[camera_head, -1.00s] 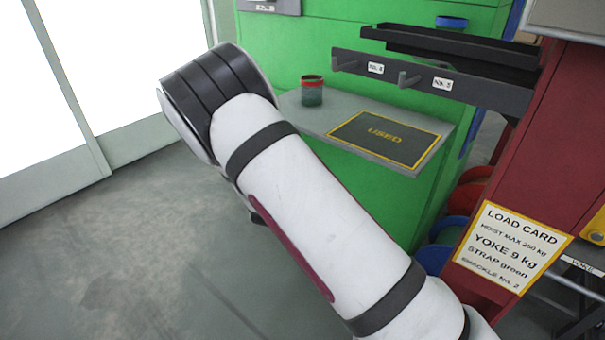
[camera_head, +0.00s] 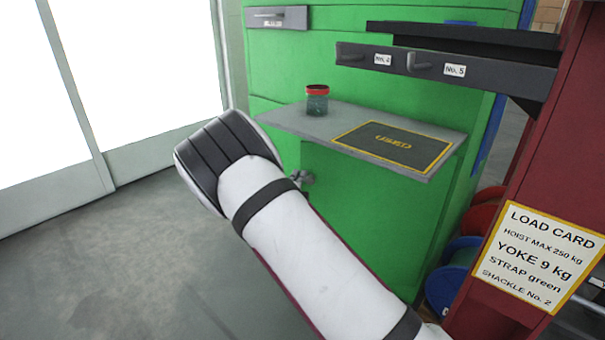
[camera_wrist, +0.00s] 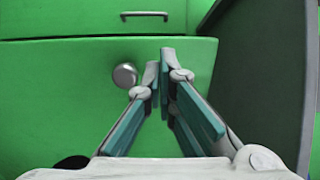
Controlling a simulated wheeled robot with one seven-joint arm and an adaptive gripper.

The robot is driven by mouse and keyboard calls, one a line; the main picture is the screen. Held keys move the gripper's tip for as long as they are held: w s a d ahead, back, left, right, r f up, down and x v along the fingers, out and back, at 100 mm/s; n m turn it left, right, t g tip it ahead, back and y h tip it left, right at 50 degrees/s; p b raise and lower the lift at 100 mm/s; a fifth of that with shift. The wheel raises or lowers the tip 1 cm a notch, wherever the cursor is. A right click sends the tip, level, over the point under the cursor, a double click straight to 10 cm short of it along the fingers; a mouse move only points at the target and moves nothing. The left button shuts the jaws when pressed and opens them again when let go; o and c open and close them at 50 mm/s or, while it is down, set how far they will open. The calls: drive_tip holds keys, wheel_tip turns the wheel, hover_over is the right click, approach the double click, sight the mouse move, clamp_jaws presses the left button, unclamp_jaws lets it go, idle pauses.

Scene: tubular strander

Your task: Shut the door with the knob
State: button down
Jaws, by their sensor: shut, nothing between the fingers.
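The green door (camera_wrist: 60,100) fills much of the wrist view, with a round metal knob (camera_wrist: 124,75) near its upper right part. My gripper (camera_wrist: 158,68) is shut and empty, its fingertips just right of the knob in the picture; I cannot tell whether they touch the door. The knob is not between the fingers. In the head view the green cabinet (camera_head: 370,215) stands behind my arm, which hides part of its lower front. A small grey part shows beside my arm there; I cannot tell whether it is the knob. How far the door stands open is unclear.
A grey shelf (camera_head: 290,122) juts from the cabinet above my arm, bearing a red-rimmed jar (camera_head: 317,100) and a dark USED mat (camera_head: 392,146). A drawer handle (camera_wrist: 145,15) is above the door. A rack (camera_head: 450,70) and red post stand right. Floor at left is clear.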

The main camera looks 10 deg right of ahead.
sight(304, 164)
drive_tip(key=shift+b+x, duration=0.7)
drive_tip(key=shift+x, duration=1.9)
drive_tip(key=shift+w, duration=0.2)
